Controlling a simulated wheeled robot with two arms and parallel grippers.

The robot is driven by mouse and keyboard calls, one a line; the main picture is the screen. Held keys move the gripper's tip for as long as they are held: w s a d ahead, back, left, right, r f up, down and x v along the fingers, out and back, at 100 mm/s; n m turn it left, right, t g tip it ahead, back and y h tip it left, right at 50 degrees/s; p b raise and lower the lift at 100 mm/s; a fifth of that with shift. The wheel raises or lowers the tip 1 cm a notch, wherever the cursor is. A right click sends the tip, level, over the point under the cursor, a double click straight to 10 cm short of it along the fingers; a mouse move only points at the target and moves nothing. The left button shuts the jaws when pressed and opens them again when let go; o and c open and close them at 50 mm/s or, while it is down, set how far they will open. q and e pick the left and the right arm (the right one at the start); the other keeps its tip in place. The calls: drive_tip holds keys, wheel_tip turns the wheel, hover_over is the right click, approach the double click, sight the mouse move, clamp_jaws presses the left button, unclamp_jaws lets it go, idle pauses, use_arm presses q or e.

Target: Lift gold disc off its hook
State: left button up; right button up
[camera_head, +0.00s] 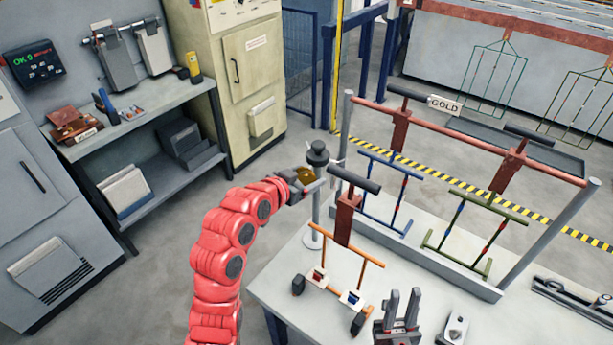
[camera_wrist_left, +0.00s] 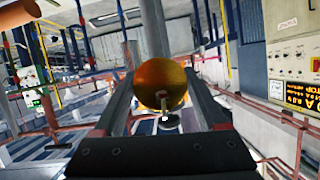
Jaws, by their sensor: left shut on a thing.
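The gold disc (camera_head: 304,175) is a small round gold piece, mostly hidden by my left gripper (camera_head: 312,183) in the head view. In the left wrist view the disc (camera_wrist_left: 161,80) sits between the two fingers, and the left gripper is shut on it. A short rod with a round end shows at the disc's lower face. A grey post stand (camera_head: 315,212) with a dark top (camera_head: 317,152) and thin hooks stands right at the gripper. I cannot tell whether the disc still touches a hook. My right gripper (camera_head: 402,312) is low at the front, fingers up, open and empty.
Blue (camera_head: 388,192) and green (camera_head: 470,232) frames hang there. A shelf unit (camera_head: 150,118) and cream cabinet (camera_head: 247,75) stand left.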

use_arm(q)
drive_tip(key=c, duration=0.7)
drive_tip(key=shift+r, duration=0.2)
drive_tip(key=shift+s+a+r+b, duration=0.1)
drive_tip(key=shift+s+r+b, duration=0.05)
drive_tip(key=shift+r+b, duration=0.15)
drive_tip(key=shift+s+a+r, duration=0.1)
drive_tip(key=shift+s+a, duration=0.05)
drive_tip(key=shift+s+a+r+b, duration=0.15)
drive_tip(key=shift+s+r+b, duration=0.05)
drive_tip(key=shift+s+b, duration=0.1)
drive_tip(key=shift+a, duration=0.1)
